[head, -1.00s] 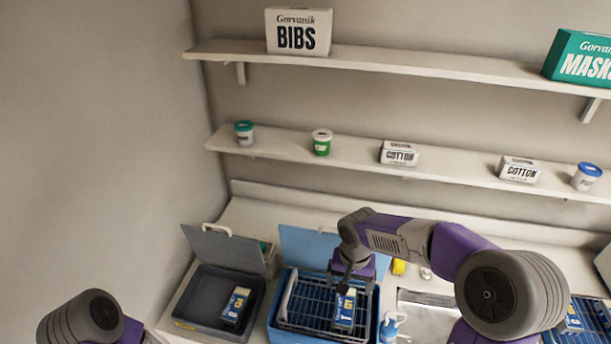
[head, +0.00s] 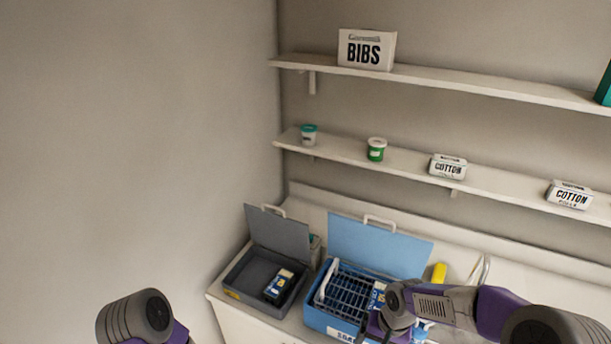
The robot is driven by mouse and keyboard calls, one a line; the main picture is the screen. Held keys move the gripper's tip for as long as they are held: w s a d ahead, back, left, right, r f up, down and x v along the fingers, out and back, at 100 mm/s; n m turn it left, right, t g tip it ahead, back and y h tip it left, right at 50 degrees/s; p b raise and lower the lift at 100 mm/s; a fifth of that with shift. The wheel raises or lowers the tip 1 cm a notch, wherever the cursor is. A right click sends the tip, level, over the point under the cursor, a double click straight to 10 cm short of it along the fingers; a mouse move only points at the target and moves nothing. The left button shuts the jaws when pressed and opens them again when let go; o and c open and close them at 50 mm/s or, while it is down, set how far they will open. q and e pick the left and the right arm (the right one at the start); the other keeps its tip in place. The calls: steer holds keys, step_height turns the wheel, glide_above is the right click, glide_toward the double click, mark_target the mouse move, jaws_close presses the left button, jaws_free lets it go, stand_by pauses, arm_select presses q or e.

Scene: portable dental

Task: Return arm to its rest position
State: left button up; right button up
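My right arm (head: 455,307) reaches in from the lower right. Its gripper (head: 386,332) is at the front right corner of the open blue case (head: 318,318), in front of part of it. The fingertips are too small and dark to read. A blue, white and yellow box (head: 378,292) stands in the case's wire rack (head: 347,290), partly hidden behind that gripper. My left arm (head: 148,318) shows only as a link at the lower left, and its gripper is out of view.
An open grey case (head: 240,279) with a similar box (head: 279,286) inside stands left of the blue one. A yellow item (head: 439,272) stands behind on the counter. Two wall shelves hold a bibs box (head: 367,50), tubs and cotton boxes. The left wall is bare.

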arm_select(q)
step_height(320, 180, down, 9)
steer(key=b, duration=0.8)
steer(key=shift+f+b, duration=0.15)
steer(key=shift+b, duration=0.25)
arm_select(e)
steer(key=s+a+f+y, duration=0.1)
steer(key=s+f, duration=0.3)
steer(key=f, duration=0.5)
steer(key=s+a+f+n, duration=0.1)
steer(key=s+a+f, duration=0.3)
steer(key=f, duration=0.6)
steer(key=s+a+f+y, duration=0.1)
steer(key=s+a+f, duration=0.2)
steer(key=s+f, duration=0.3)
step_height(320, 180, down, 4)
steer(key=shift+s+f+t+y, duration=0.1)
steer(key=shift+s+t+y, duration=0.05)
steer(key=shift+t+y, duration=0.2)
arm_select(q)
steer(key=shift+s, duration=0.1)
steer(key=shift+c, duration=0.4)
arm_select(e)
steer(key=shift+c, duration=0.4)
